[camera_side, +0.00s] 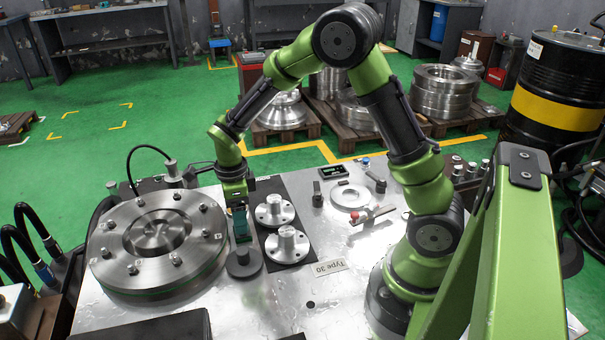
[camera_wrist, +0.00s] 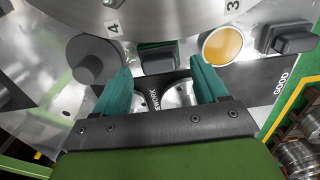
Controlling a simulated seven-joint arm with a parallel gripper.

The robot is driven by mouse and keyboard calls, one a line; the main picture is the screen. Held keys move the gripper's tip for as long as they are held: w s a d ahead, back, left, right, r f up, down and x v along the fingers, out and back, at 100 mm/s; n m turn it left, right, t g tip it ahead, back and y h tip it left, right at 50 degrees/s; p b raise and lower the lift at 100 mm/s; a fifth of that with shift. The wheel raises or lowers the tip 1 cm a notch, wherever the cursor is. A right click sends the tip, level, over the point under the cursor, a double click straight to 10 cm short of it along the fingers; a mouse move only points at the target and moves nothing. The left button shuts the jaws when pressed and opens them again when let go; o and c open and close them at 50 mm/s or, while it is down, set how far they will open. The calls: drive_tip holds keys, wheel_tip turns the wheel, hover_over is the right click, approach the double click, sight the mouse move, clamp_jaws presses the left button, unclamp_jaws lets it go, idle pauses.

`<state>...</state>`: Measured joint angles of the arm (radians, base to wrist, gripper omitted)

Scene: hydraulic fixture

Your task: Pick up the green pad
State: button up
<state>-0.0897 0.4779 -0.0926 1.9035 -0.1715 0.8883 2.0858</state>
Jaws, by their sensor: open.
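My gripper (camera_side: 240,236) points down between the large metal disc and the black mat in the side view. In the wrist view my gripper (camera_wrist: 161,68) is open, with its two teal fingers wide apart and nothing held between them. A dark rectangular block (camera_wrist: 158,62) shows between the fingertips in the wrist view, with a thin green strip along its far side. I cannot tell whether that green is a pad or the disc's edge. No separate green pad can be made out clearly in either view.
The large bolted metal disc (camera_side: 125,222) stands left of my gripper. A dark round knob (camera_side: 244,263) is just in front. Two flanged metal parts (camera_side: 275,210) (camera_side: 287,244) sit on the black mat to the right. An amber round piece (camera_wrist: 223,45) lies beyond the right finger.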

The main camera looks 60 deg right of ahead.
wheel_tip(320, 180, down, 4)
drive_tip(key=shift+s, duration=0.15)
drive_tip(key=c, duration=0.8)
wheel_tip(320, 180, up, 10)
drive_tip(key=shift+r, duration=0.1)
drive_tip(key=shift+c, duration=0.2)
drive_tip(key=o, duration=0.6)
drive_tip(key=shift+c, duration=0.2)
drive_tip(key=c, duration=0.6)
